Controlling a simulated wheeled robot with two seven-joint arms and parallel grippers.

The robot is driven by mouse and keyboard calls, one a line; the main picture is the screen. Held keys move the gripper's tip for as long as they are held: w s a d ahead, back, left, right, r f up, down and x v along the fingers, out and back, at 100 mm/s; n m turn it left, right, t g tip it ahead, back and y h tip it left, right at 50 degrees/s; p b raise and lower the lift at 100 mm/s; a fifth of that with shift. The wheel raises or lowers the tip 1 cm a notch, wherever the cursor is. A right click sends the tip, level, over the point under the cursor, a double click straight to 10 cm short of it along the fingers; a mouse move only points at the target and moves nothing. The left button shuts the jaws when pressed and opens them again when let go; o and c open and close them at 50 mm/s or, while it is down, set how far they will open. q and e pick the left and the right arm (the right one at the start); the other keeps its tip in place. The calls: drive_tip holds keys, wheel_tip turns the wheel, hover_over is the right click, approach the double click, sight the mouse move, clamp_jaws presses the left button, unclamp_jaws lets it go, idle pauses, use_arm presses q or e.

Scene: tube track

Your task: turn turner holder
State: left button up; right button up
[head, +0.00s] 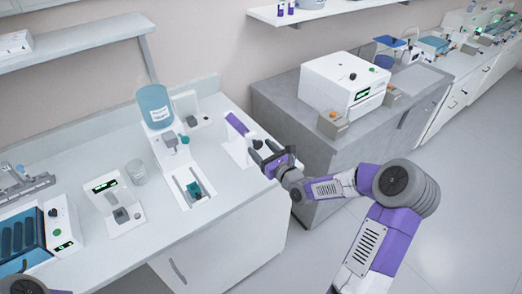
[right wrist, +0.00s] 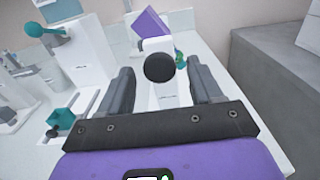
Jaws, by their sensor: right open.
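The turner holder is a white stand (head: 238,151) with a tilted purple holder (head: 237,124) and a round black knob (head: 257,144), near the right end of the white bench. In the right wrist view the knob (right wrist: 159,67) faces me, with the purple holder (right wrist: 150,24) behind it. My right gripper (head: 268,157) is open, with its fingers on either side of the knob and visible gaps between. Whether the fingertips reach past the knob is hard to tell. My left gripper is not in view; only part of my left arm shows at the lower left.
Left of the stand are a white device with a teal part (head: 194,188), a blue-topped dispenser (head: 155,105) and a clear beaker (head: 136,172). A grey bench (head: 275,95) with a white machine (head: 345,80) stands to the right. The bench front (head: 225,240) drops to open floor.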

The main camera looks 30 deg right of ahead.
drive_tip(key=shift+w, duration=0.45)
drive_tip(key=shift+c, duration=0.5)
drive_tip(key=c, duration=0.9)
drive_tip(key=shift+c, duration=0.3)
